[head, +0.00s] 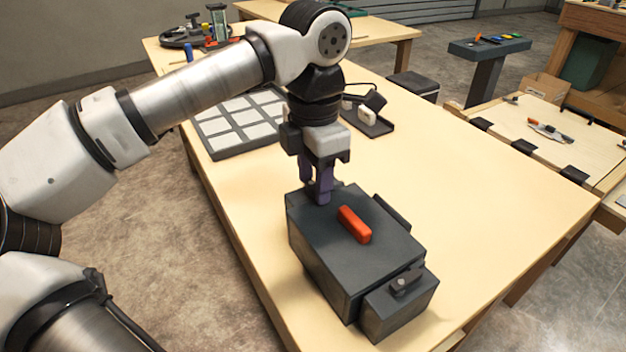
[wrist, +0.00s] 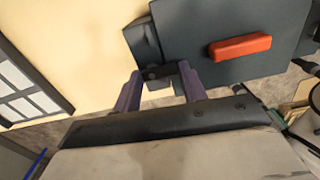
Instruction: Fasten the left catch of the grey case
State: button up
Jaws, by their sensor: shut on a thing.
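The dark grey case (head: 320,235) stands on the near part of the wooden table, with a red-orange handle (head: 354,224) on its lid. In the wrist view the case (wrist: 185,32) is at the top right, with its handle (wrist: 240,47). My gripper (head: 318,193) points down at the far left end of the case. In the wrist view my gripper (wrist: 165,80) is shut on a small dark catch piece (wrist: 160,72) beside a block on that end. The fingers partly hide this catch. Another catch (head: 405,281) sits on a block at the near right end.
A grey tray with pale squares (head: 240,122) lies behind the case to the left. A small dark tray (head: 368,123) with a pale item lies behind my gripper. The table (head: 480,200) is clear right of the case.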

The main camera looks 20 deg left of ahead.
aim_at(314, 187)
jog(key=shift+n, duration=0.4)
jog(key=o, duration=0.7)
notch_tip(314, 187, up, 14)
jog(key=p, duration=1)
